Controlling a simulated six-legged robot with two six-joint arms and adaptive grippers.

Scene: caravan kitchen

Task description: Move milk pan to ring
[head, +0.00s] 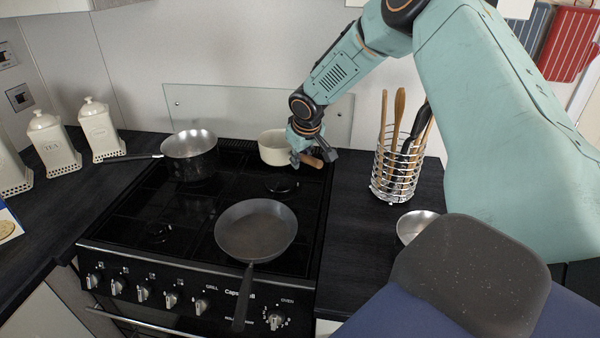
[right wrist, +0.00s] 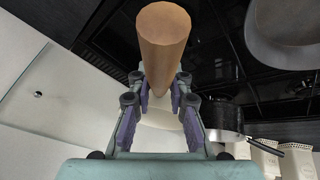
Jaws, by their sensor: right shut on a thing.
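The milk pan (head: 273,149) is cream with a wooden handle (head: 312,161). It is at the back right of the black hob (head: 190,215), upright; I cannot tell whether its base touches the hob. My right gripper (head: 309,156) is shut on the handle, coming from above. In the right wrist view the handle (right wrist: 163,45) runs between the fingers (right wrist: 160,98), with the cream pan body (right wrist: 160,114) partly hidden behind them. A bare ring (head: 281,185) shows just in front of the milk pan, and another (head: 158,232) at the front left. My left gripper is out of view.
A steel saucepan (head: 189,145) stands at the back left of the hob. A grey frying pan (head: 256,232) covers the front right, its handle over the front edge. A wire utensil holder (head: 395,178) and steel bowl (head: 414,226) stand on the right counter. A low splashback (head: 215,106) is behind.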

